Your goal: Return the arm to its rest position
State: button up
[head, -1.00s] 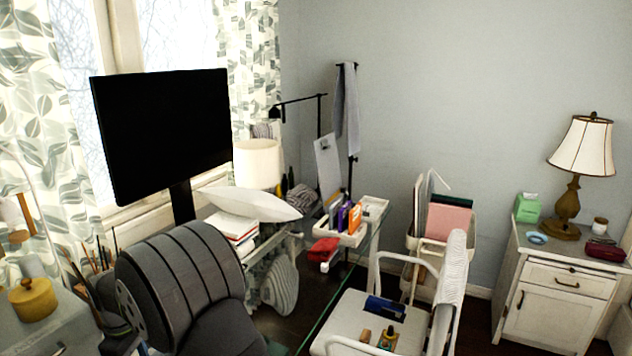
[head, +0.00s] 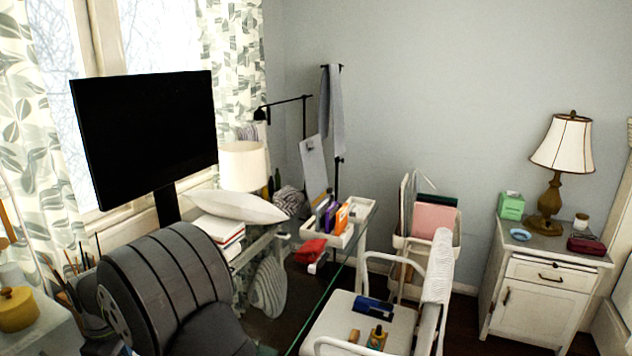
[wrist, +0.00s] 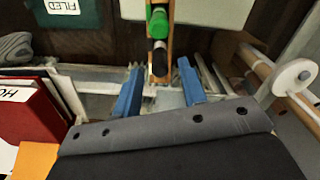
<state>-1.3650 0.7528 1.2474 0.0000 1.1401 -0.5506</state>
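My gripper (wrist: 159,92) shows in the wrist view. Its two blue fingers stand apart, with a clear gap between them. A wooden strip with a green-topped and a black-topped item (wrist: 158,30) appears in line with the gap, beyond the fingertips. I see no finger closed on it. I cannot make out my gripper in the head view, so where it stands in the room is not clear from there.
In the head view, a monitor (head: 145,130), a glass desk with a white tray (head: 349,228), a white chair (head: 370,318), a rolling cart (head: 411,246) and a cabinet (head: 543,288) with a lamp (head: 563,145) stand close together. The wrist view shows a red binder (wrist: 28,122) at left.

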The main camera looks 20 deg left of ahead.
notch_tip(320, 180, up, 7)
jog(key=shift+r, duration=0.1)
notch_tip(320, 180, down, 11)
jog(key=shift+f, duration=0.2)
notch_tip(320, 180, up, 4)
jog(key=shift+f, duration=0.2)
jog(key=w+d+r, duration=0.7)
jog(key=w+d, duration=0.1)
jog(key=w+d+m, duration=0.1)
jog(key=w+d, duration=0.5)
jog(key=d, duration=0.4)
jog(key=w+d+m, duration=0.1)
jog(key=w+d, duration=0.5)
jog(key=d, duration=0.4)
jog(key=s+a+f, duration=0.4)
jog(key=a+f, duration=0.3)
jog(key=a, duration=0.2)
jog(key=shift+s+f, duration=0.15)
jog(key=shift+d, duration=0.15)
